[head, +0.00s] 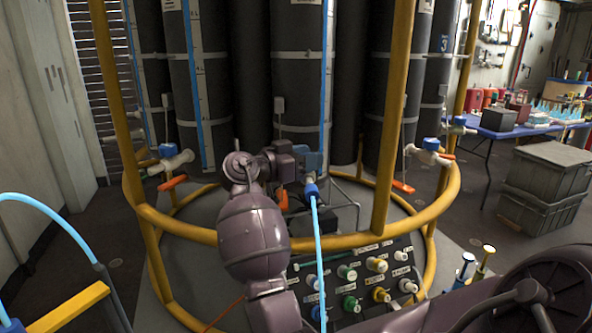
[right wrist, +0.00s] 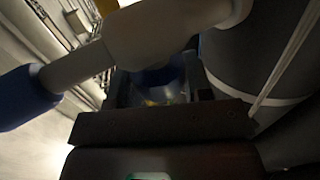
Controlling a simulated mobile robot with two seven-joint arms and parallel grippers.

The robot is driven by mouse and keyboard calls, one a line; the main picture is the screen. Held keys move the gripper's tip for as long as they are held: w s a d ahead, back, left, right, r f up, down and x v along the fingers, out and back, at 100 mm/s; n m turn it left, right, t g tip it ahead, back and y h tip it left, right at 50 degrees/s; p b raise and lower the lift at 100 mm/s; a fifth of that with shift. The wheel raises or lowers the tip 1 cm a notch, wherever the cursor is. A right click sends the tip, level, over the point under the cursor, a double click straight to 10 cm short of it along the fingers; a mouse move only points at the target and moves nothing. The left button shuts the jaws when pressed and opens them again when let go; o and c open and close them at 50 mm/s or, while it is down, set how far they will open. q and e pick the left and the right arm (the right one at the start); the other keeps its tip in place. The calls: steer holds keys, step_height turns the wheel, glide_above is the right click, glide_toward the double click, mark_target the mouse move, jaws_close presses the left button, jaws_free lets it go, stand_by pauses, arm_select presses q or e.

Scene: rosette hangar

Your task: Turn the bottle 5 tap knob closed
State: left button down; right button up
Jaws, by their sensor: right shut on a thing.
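My right gripper (head: 305,160) is at the tap of the middle dark bottle (head: 300,100), whose number I cannot read. In the right wrist view the gripper (right wrist: 155,88) is shut on a blue piece, the tap knob (right wrist: 152,74), mostly hidden between the jaws. The pale tap body (right wrist: 165,32) crosses above the jaws, with a blue fitting (right wrist: 25,97) at its left end. In the head view the blue fitting (head: 311,190) joins a light blue tube (head: 318,240) hanging down. The knob's turn angle is hidden. My left gripper is not in view.
A yellow ring frame (head: 190,228) with uprights surrounds the bottles. Other taps with blue knobs stand at left (head: 168,151) and right (head: 430,144). A panel of coloured caps (head: 360,275) is low in front. Grey crates (head: 545,190) and a blue table (head: 495,132) are at right.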

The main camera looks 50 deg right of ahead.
steer(key=m+g, duration=0.1)
steer(key=f+m+g+y+b, duration=0.1)
steer(key=shift+w+g+b, duration=0.15)
steer(key=shift+g+b, duration=0.15)
steer(key=shift+g, duration=0.1)
steer(key=shift+m+g+y+b, duration=0.4)
steer(key=shift+g, duration=0.4)
steer(key=m+g+y+b, duration=0.2)
steer(key=m+g+y, duration=0.1)
steer(key=shift+r+g, duration=0.2)
steer(key=shift+g, duration=0.1)
steer(key=shift+r+m+g+y+b, duration=0.15)
steer(key=shift+m+g+y+b, duration=0.25)
steer(key=shift+m+g+y, duration=0.4)
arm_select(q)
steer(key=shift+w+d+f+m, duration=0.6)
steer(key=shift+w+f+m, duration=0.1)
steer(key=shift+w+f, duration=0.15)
arm_select(e)
steer(key=shift+r+m+y, duration=0.15)
steer(key=shift+m+y, duration=0.15)
steer(key=shift+y, duration=0.2)
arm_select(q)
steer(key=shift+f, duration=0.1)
arm_select(e)
steer(key=o, duration=0.9)
